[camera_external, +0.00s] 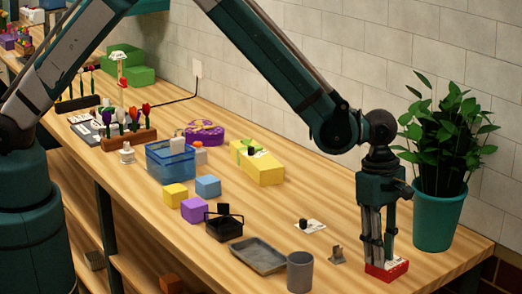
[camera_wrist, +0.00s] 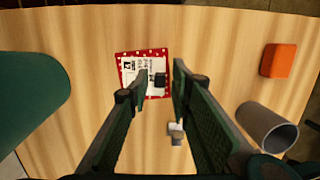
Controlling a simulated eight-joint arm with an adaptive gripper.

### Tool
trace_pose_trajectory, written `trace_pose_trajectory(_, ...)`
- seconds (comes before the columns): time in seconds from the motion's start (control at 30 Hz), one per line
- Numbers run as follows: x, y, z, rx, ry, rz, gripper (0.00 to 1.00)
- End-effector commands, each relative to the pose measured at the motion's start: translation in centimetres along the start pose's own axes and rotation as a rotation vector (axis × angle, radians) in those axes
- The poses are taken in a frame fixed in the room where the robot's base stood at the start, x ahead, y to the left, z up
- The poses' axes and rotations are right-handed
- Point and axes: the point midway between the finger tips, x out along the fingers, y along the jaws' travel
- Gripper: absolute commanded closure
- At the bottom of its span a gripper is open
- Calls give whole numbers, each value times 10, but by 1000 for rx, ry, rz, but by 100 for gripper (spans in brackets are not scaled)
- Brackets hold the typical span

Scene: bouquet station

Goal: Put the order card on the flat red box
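The flat red box (camera_external: 385,276) lies at the table's right end; in the wrist view its white-dotted rim (camera_wrist: 145,53) shows. A white printed card (camera_wrist: 132,82) with a black knob (camera_wrist: 160,79) lies on top of it, slightly askew. My gripper (camera_external: 378,258) points straight down over the box. In the wrist view my gripper (camera_wrist: 147,76) is open, its fingers apart on either side of the knob, the right one closer. A similar white card with a black knob (camera_external: 312,225) lies on the table to the left. The fingers partly hide the card on the box.
A grey cup (camera_external: 300,272), a small metal holder (camera_external: 337,255) and a grey tray (camera_external: 258,255) stand to the left. A potted plant (camera_external: 437,215) stands close behind my gripper on the right. A yellow box (camera_external: 262,170), blue basket (camera_external: 170,165) and coloured blocks are farther left.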

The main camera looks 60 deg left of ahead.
Motion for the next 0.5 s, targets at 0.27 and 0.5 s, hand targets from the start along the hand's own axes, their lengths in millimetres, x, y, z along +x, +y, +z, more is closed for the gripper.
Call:
trace_pose_trajectory(0.27,0,0,0,0,0,0,76)
trace_pose_trajectory(0.5,-3,0,0,0,0,0,76)
